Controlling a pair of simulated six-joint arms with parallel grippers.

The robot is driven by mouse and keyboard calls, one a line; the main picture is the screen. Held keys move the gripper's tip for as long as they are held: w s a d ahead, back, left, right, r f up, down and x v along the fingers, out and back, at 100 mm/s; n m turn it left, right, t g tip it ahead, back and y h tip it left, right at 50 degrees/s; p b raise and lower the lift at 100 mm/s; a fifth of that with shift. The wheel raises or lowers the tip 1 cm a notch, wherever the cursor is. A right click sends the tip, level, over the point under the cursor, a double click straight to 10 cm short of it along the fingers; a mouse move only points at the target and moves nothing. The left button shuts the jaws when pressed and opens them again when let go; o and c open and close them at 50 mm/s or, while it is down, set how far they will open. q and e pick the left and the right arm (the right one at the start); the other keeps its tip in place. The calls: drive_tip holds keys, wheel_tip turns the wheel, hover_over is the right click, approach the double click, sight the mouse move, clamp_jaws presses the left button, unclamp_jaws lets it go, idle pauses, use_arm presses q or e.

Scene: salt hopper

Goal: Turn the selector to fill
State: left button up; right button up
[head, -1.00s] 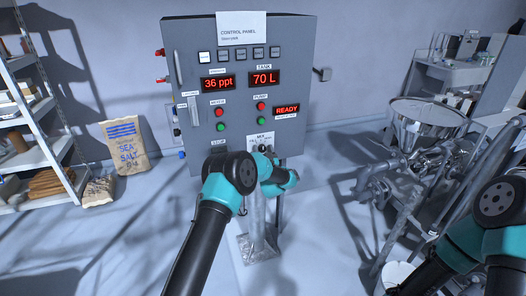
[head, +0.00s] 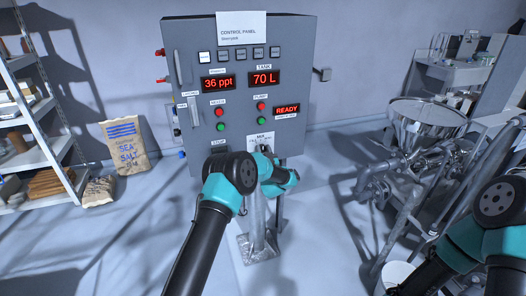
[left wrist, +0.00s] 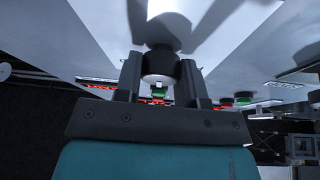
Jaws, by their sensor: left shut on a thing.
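The grey control panel (head: 240,95) stands at the centre of the head view, with the selector's label plate (head: 253,138) low on its front. My left gripper (head: 265,151) is at that plate, and my arm hides part of it. In the left wrist view, the two fingers (left wrist: 160,78) are closed on the dark round selector knob (left wrist: 158,62). The knob's pointer direction cannot be read. My right arm shows at the lower right of the head view, but its gripper is out of frame.
The panel shows 36 ppt, 70 L and a red READY display (head: 286,110). Red and green buttons (head: 261,106) sit just above the selector. A steel hopper (head: 425,120) with pipes stands at the right. A sea salt bag (head: 125,148) and a shelf (head: 35,120) are at the left.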

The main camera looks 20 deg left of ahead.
use_arm(q)
drive_tip(key=shift+n+y, duration=0.4)
drive_tip(key=n+g+y, duration=0.1)
drive_tip(key=n, duration=0.2)
drive_tip(key=n+g+y, duration=0.1)
drive_tip(key=n, duration=0.2)
drive_tip(key=shift+d, duration=0.1)
drive_tip(key=shift+n+g+y, duration=0.6)
drive_tip(key=shift+n+g, duration=0.1)
drive_tip(key=shift+n, duration=0.8)
drive_tip(key=shift+n+g+y, duration=0.6)
drive_tip(key=shift+n+g, duration=0.1)
drive_tip(key=shift+n, duration=0.8)
drive_tip(key=o, duration=0.9)
drive_tip(key=v, duration=1.7)
drive_tip(key=shift+s+d, duration=0.1)
drive_tip(key=shift+d, duration=0.05)
